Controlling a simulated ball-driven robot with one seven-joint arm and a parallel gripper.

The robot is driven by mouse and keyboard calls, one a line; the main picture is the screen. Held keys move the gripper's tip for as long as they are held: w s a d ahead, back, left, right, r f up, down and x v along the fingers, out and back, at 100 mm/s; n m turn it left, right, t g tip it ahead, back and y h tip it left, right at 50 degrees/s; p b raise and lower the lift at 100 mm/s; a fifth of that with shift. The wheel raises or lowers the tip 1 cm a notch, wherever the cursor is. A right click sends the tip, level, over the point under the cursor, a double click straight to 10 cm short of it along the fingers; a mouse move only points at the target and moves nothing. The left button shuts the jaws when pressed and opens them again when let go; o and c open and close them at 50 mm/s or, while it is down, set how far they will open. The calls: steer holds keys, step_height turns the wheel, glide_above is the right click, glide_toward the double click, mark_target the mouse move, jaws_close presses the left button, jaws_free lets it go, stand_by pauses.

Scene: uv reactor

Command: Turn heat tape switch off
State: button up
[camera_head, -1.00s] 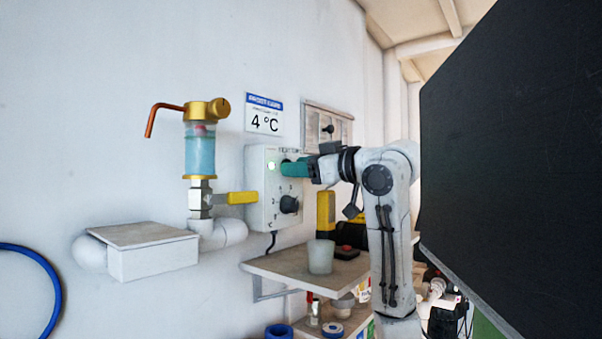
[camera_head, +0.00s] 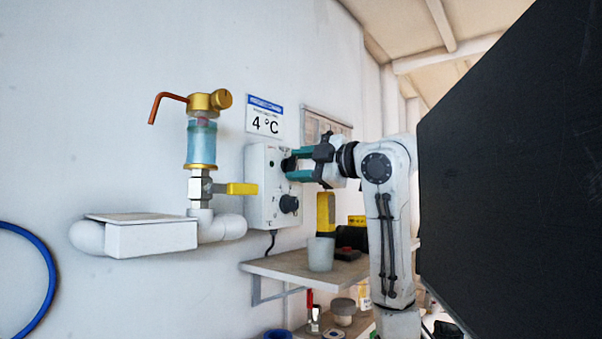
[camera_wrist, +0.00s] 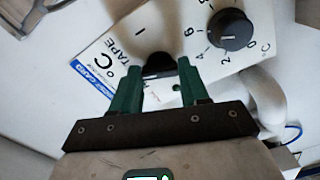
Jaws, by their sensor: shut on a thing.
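The white control box (camera_head: 262,190) is fixed to the wall and carries two black knobs. The upper one, the heat tape switch (camera_wrist: 158,64), has the letters "TAPE" and a line mark near it in the wrist view. My gripper (camera_head: 291,163) is at this switch, with its green fingers on either side of the knob. In the wrist view my gripper (camera_wrist: 157,72) is shut on the knob, which is partly hidden between the fingertips. The lower dial (camera_head: 289,204) has a numbered scale, and this dial (camera_wrist: 230,30) is clear of the fingers. The indicator on the box looks unlit.
A yellow valve handle (camera_head: 242,188) and pipework stand left of the box. A shelf (camera_head: 290,268) below holds a white cup (camera_head: 320,254) and a yellow tool (camera_head: 326,212). A large dark panel (camera_head: 515,180) fills the right side.

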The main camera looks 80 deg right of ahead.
steer(key=shift+n+b, duration=0.7)
steer(key=shift+n, duration=1.3)
steer(key=o, duration=1.1)
steer(key=shift+c, duration=0.2)
steer(key=b+v, duration=0.2)
steer(key=v, duration=0.9)
steer(key=shift+b, duration=0.4)
steer(key=shift+w, duration=0.1)
